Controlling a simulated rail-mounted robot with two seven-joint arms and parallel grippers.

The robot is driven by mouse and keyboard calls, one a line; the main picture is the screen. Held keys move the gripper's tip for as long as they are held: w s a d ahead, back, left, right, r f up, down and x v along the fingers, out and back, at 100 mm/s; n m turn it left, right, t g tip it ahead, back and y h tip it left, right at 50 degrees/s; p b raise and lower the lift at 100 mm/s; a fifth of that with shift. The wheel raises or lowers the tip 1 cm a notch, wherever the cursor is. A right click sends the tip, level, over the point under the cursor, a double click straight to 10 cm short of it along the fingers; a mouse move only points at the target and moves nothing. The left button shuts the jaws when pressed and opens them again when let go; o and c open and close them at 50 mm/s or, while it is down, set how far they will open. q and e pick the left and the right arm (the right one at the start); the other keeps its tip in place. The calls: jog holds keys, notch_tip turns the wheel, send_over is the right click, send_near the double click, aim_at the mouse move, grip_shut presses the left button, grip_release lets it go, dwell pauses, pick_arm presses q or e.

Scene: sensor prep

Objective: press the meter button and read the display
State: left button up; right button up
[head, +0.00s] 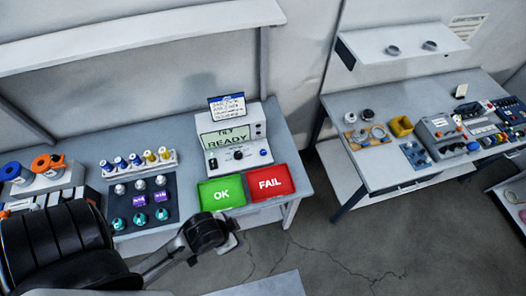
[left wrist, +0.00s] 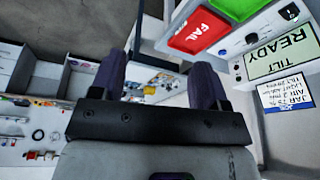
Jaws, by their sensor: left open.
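The meter (head: 235,140) is a pale box at the back right of the left bench; its display (head: 227,139) reads "READY" under a smaller line. In the left wrist view the meter's display (left wrist: 284,52) is upside down and reads "TILT" and "READY". My left gripper (head: 227,244) is in front of the bench, below the green tray, apart from the meter. Its two fingers (left wrist: 160,78) are spread with nothing between them. My right gripper is not in view.
A green OK tray (head: 206,204) and a red FAIL tray (head: 285,193) lie before the meter. A card (head: 227,107) stands above it. Left are a dark mat (head: 126,226) with several parts and a vial rack (head: 112,173). A second cluttered bench (head: 350,184) stands right, across open floor.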

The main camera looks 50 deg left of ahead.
pick_arm(q)
jog(key=shift+c, duration=0.5)
grip_shut()
dwell(1.3)
